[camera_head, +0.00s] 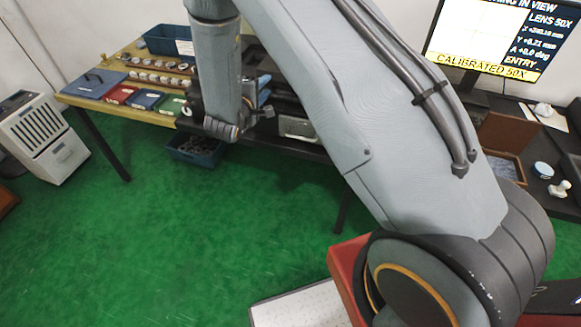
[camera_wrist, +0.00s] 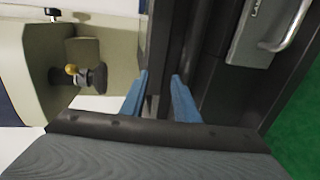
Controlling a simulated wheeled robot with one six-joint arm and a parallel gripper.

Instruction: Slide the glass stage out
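In the wrist view, my gripper (camera_wrist: 160,82) has its two blue fingers apart, pointing at a dark bench surface with a narrow raised edge between or just beyond them. I cannot tell whether they touch it. A beige instrument (camera_wrist: 110,45) with a dark lens turret (camera_wrist: 92,76) stands to the left of the fingers. I cannot make out the glass stage for certain in either view. In the head view, my arm hides the instrument and most of my gripper; a bit of blue finger (camera_head: 265,97) shows beside the wrist.
A grey drawer front (camera_wrist: 250,38) with a metal handle (camera_wrist: 296,22) is right of my fingers. A wooden table (camera_head: 140,105) holds rings and coloured boxes. A blue bin (camera_head: 195,150) stands below. A monitor (camera_head: 495,38) reads "CALIBRATED 50X". Green floor (camera_head: 150,240) is clear in front.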

